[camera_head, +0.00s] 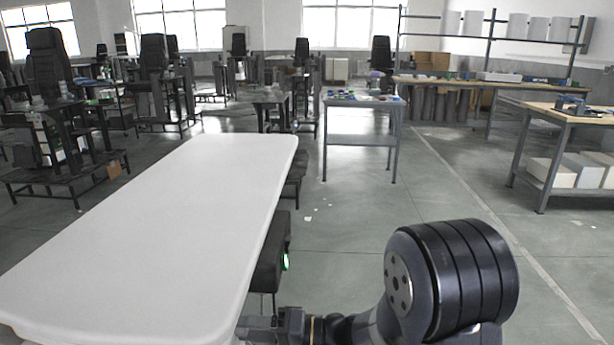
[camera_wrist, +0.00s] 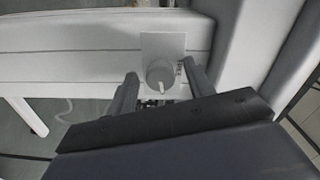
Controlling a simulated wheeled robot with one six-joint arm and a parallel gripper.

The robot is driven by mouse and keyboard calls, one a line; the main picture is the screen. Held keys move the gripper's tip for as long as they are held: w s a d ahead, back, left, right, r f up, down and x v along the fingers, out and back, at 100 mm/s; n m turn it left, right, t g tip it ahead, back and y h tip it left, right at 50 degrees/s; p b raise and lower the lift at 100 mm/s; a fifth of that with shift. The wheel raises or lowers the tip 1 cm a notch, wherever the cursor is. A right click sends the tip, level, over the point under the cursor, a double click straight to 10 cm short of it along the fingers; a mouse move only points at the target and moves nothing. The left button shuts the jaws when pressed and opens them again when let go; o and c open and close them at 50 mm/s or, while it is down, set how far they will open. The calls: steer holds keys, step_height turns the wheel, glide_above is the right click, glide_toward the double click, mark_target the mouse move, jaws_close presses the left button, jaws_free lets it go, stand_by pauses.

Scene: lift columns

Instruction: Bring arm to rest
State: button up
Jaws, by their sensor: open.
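My arm shows at the lower right of the head view, its large dark joint (camera_head: 455,280) raised beside the white table (camera_head: 150,235). My gripper (camera_head: 258,325) reaches left, low by the table's right edge, partly cut off by the frame's bottom. In the wrist view my gripper (camera_wrist: 160,72) has its two fingers spread apart. A small grey round knob (camera_wrist: 160,76) on a pale square plate (camera_wrist: 163,44) appears between the fingers. I cannot tell whether the fingers touch it. No object is seen clamped.
White panels (camera_wrist: 70,45) fill the wrist view behind the plate. A workbench (camera_head: 362,105) with small items stands beyond. The grey floor (camera_head: 340,225) right of the table is mostly clear.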

steer(key=shift+d+n+p, duration=0.25)
steer(key=shift+n, duration=0.55)
steer(key=shift+d+n+p, duration=0.2)
steer(key=shift+n, duration=0.6)
